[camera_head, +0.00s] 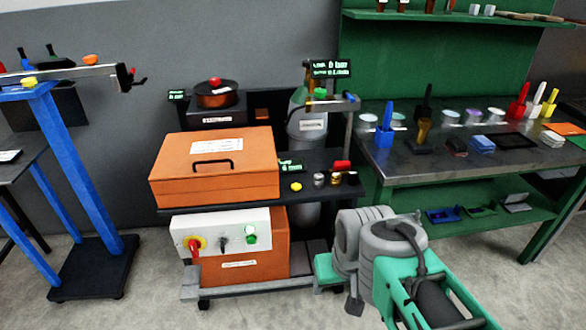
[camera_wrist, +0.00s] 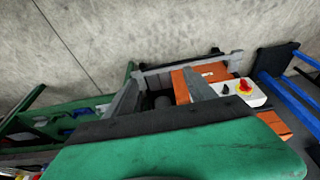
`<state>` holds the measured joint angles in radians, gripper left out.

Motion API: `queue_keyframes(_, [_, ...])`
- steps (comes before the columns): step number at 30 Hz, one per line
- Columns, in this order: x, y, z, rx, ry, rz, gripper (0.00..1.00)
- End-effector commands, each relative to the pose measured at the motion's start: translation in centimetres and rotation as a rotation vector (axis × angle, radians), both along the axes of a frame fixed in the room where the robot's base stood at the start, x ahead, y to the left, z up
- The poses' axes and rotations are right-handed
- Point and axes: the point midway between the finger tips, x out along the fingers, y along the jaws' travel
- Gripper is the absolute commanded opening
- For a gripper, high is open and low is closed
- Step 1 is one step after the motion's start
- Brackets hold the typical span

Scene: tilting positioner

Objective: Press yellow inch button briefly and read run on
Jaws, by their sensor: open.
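A small round yellow button (camera_head: 296,187) shows on the dark top of the cart, beside the orange case. Another small yellow piece (camera_head: 28,81) is on the blue stand at far left; I cannot read a label on either. A small display with green text (camera_head: 291,166) stands just behind the cart-top button; its text is too small to read. My gripper (camera_wrist: 160,72) shows in the wrist view with two grey fingers apart and nothing between them. It points down toward the cart and floor, apart from the buttons. In the head view its fingers are not clear.
The orange case (camera_head: 215,170) sits on the cart above a white control panel (camera_head: 222,234) with a red switch on yellow, a black knob and a green button. A gas cylinder (camera_head: 307,125) stands behind. A green workbench (camera_head: 460,165) is right; a blue stand (camera_head: 70,180) is left.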

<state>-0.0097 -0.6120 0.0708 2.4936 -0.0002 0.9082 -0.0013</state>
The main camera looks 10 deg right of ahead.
Motion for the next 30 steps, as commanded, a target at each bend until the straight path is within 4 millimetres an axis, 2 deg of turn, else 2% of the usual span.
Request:
queue_keyframes(2, [0.0,0.0,0.0,0.0,0.0,0.0,0.57])
queue_keyframes(22, [0.0,0.0,0.0,0.0,0.0,0.0,0.02])
queue_keyframes(30, [0.0,0.0,0.0,0.0,0.0,0.0,0.0])
